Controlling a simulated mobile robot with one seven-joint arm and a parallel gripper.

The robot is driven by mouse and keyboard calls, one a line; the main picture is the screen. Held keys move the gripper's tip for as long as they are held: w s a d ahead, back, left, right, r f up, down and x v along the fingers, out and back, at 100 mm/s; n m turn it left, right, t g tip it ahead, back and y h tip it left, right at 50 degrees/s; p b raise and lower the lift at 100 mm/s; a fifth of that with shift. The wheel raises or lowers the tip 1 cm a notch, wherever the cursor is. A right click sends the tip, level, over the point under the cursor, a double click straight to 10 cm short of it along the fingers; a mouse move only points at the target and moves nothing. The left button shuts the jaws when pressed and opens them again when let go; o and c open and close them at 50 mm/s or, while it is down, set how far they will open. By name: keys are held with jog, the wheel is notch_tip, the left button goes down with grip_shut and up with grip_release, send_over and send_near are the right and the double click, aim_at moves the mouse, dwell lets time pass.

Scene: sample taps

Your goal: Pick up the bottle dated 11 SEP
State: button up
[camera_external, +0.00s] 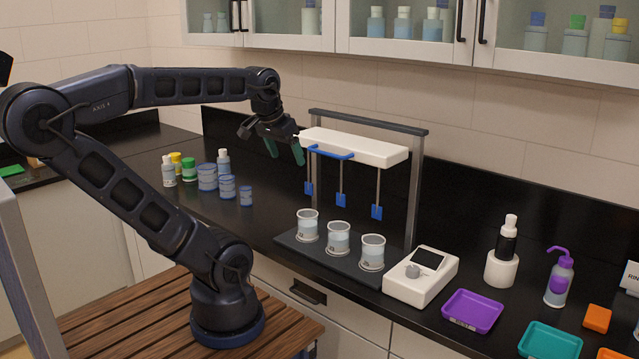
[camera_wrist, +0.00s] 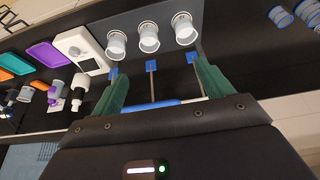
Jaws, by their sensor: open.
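My gripper (camera_external: 284,151) is open and empty, raised beside the left end of the stirrer's white head. Its green fingers also show in the wrist view (camera_wrist: 160,82), spread apart with stirrer rods between them in the picture. Small bottles stand on the counter left of the gripper: a white-capped one (camera_external: 168,172), a yellow-capped one (camera_external: 176,161), a green-capped one (camera_external: 189,170) and another white-capped one (camera_external: 223,162). No date can be read on any of them, so I cannot tell which says 11 SEP.
Blue-banded containers (camera_external: 207,177) stand near the bottles. The stirrer (camera_external: 360,147) hangs blue paddles above beakers (camera_external: 338,239). A white device (camera_external: 420,277), purple tray (camera_external: 472,311), teal tray (camera_external: 549,342) and purple-topped wash bottle (camera_external: 559,278) stand at right. More bottles stand in wall cabinets.

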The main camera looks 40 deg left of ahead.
jog(key=w+a+r+n+g, duration=0.1)
jog(key=w+a+r+n, duration=0.2)
jog(key=w+a+r, duration=0.75)
jog(key=w+a+r+n+g, duration=0.1)
jog(key=w+a+r+n, duration=0.2)
jog(key=w+a+r, duration=0.7)
jog(key=w+a+f+n, duration=0.1)
jog(key=w+a+n, duration=0.15)
jog(key=a, duration=0.75)
jog(key=w+a+f+n+g, duration=0.1)
jog(key=w+a, duration=0.2)
jog(key=a, duration=0.8)
jog(key=w+a+f+n, duration=0.1)
jog(key=w+a+f, duration=0.1)
jog(key=a, duration=0.8)
jog(key=n+g, duration=0.2)
jog(key=n, duration=0.4)
send_over(168, 167)
jog(key=w+a, duration=0.2)
jog(key=a, duration=0.1)
notch_tip(168, 167, down, 16)
jog(key=shift+m, duration=0.25)
jog(key=f, duration=2.3)
jog(key=shift+s+f, duration=0.1)
jog(key=shift+s, duration=0.1)
jog(key=shift+s+d+f, duration=0.1)
jog(key=shift+f, duration=1.25)
jog(key=shift+d+f, duration=0.1)
jog(key=shift+f, duration=1.2)
